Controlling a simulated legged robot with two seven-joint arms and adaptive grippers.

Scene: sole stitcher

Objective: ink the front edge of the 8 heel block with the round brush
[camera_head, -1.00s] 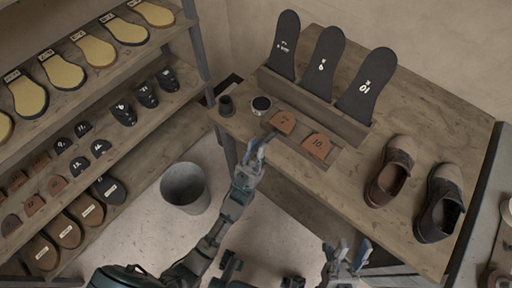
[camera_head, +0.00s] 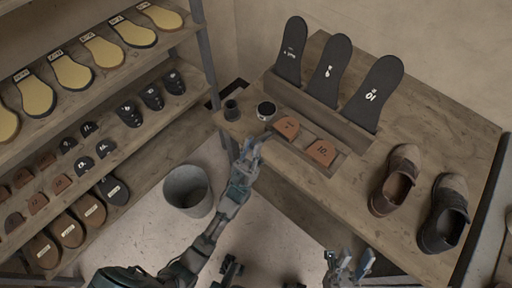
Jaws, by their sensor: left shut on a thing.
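A brown heel block (camera_head: 287,127) lies in the left part of a shallow wooden tray on the bench; its number is too small to read surely. A second brown heel block (camera_head: 321,152), marked 10, lies to its right. My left gripper (camera_head: 252,148) is at the bench's front edge, just front-left of the first block. It is shut on a thin dark thing (camera_head: 265,135), which looks like the round brush; its tip is close to the block, and I cannot tell whether they touch. My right gripper (camera_head: 352,266) is low in front of the bench, fingers apart and empty.
A dark cup (camera_head: 231,110) and a round ink pot (camera_head: 266,111) stand left of the tray. Black sole templates (camera_head: 328,70) stand in a rack behind. Brown shoes (camera_head: 397,180) are at the right. A bin (camera_head: 188,190) stands on the floor beside the shelves (camera_head: 140,150).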

